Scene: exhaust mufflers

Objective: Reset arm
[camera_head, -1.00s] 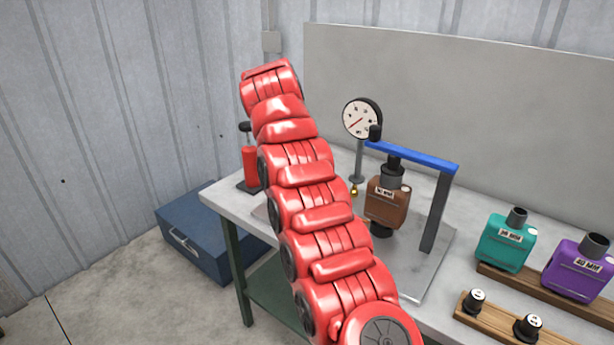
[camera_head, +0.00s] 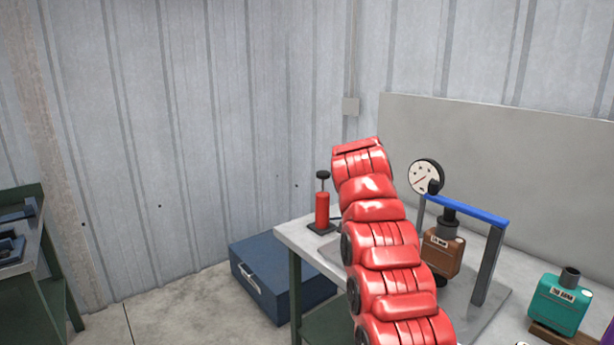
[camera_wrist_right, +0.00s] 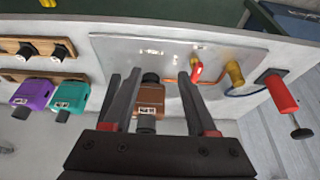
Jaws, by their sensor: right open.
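My right gripper (camera_wrist_right: 157,76) is open in the right wrist view, its two dark fingers apart with nothing gripped. The brown muffler (camera_wrist_right: 150,97) shows between the fingers in the picture, upside down and beyond them. In the head view the brown muffler (camera_head: 441,253) stands upright under the blue bar (camera_head: 467,209) of the test stand. A red arm of mine rises from the bottom of the head view and hides part of the bench. Its gripper is hidden there. My left gripper is not in view.
A round gauge (camera_head: 425,177) and a red hand pump (camera_head: 322,208) stand at the back of the bench (camera_head: 300,237). A teal muffler (camera_head: 559,303) sits at right; the purple muffler (camera_wrist_right: 35,94) is beside it. A blue toolbox (camera_head: 275,285) lies on the floor. Another table (camera_head: 40,250) is at far left.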

